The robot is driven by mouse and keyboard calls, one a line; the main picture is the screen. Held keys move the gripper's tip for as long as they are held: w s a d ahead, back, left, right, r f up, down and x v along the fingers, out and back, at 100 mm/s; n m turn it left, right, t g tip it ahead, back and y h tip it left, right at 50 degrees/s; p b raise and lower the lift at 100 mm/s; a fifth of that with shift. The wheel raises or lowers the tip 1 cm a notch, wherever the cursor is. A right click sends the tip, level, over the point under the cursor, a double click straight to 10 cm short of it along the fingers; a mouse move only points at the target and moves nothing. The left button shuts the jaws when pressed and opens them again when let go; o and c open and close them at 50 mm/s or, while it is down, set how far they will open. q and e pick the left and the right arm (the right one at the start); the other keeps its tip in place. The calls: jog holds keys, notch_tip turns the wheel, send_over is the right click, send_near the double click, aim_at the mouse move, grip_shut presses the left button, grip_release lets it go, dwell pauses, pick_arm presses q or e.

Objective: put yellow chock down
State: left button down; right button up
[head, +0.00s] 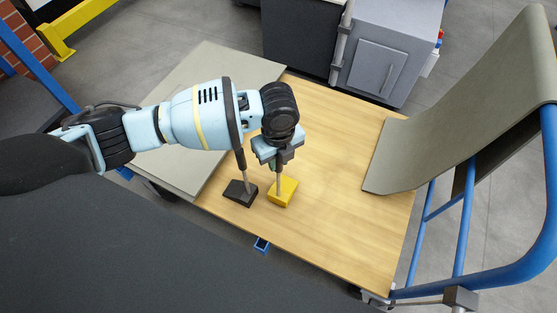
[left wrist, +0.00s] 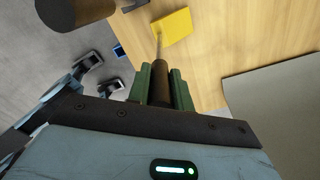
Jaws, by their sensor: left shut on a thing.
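The yellow chock (head: 284,192) is a small block with a thin upright rod, at the front edge of the wooden table top (head: 335,150). My left gripper (head: 277,160) is above it and shut on its handle. In the left wrist view the dark grip of the handle sits between the green fingers (left wrist: 161,80), and the yellow block (left wrist: 174,27) shows beyond them over the wood. I cannot tell whether the block touches the table or hangs just above it. My right gripper is not in view.
A black chock (head: 241,192) with its own rod stands close to the left of the yellow one. A grey-green mat (head: 385,165) curves down onto the table at right, by a blue tube frame (head: 520,268). The table's middle is clear.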

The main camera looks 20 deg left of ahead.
pick_arm(q)
jog(key=shift+f, duration=0.45)
jog(key=c, duration=1.3)
grip_release()
jog(key=shift+o, duration=0.2)
notch_tip(320, 180, up, 11)
jog(key=p, duration=0.2)
jog(key=shift+r+p, duration=0.2)
jog(key=shift+p, duration=0.2)
jog(key=shift+r, duration=0.4)
